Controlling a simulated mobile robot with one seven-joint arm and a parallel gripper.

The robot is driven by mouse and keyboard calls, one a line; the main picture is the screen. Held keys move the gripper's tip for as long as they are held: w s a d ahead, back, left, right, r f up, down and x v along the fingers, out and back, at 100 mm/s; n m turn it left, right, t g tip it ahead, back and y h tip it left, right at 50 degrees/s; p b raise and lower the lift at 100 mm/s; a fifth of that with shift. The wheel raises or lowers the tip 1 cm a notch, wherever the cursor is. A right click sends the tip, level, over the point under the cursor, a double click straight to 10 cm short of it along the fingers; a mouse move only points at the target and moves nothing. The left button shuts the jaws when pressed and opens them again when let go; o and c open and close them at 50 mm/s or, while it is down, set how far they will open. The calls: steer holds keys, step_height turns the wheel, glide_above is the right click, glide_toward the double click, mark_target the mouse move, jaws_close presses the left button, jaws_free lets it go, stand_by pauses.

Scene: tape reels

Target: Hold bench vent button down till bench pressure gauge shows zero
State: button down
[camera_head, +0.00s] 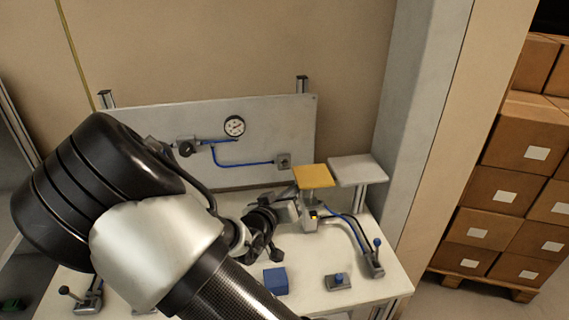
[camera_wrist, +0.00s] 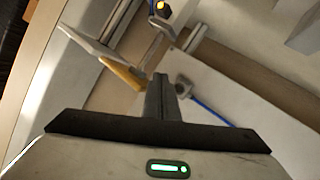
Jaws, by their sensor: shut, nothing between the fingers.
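The round pressure gauge (camera_head: 234,126) is on the upright grey panel at the back of the bench; its needle is too small to read. A blue hose runs from there to a small grey fitting (camera_head: 283,161), which also shows just beyond my fingertips in the wrist view (camera_wrist: 184,88). A blue push button (camera_head: 339,280) on a grey base is at the bench's front right. I cannot tell which of these is the vent button. My gripper (camera_wrist: 160,78) is shut and empty, pointing toward the panel. In the head view my arm partly hides it.
A yellow plate (camera_head: 313,176) and a grey plate (camera_head: 358,170) stand raised at the right, close to my gripper. A blue block (camera_head: 275,281) and a blue-knobbed lever (camera_head: 377,258) are on the bench. Another lever (camera_head: 81,296) is at front left. Boxes (camera_head: 508,190) are stacked far right.

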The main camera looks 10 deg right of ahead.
steer(key=shift+w, duration=0.15)
glide_toward(285, 164)
steer(key=w+d+f, duration=0.2)
steer(key=w+d, duration=0.1)
steer(key=d, duration=0.2)
steer(key=shift+w+f, duration=0.1)
stand_by(2.1)
steer(key=shift+w, duration=0.35)
steer(key=shift+w, duration=0.35)
stand_by(1.5)
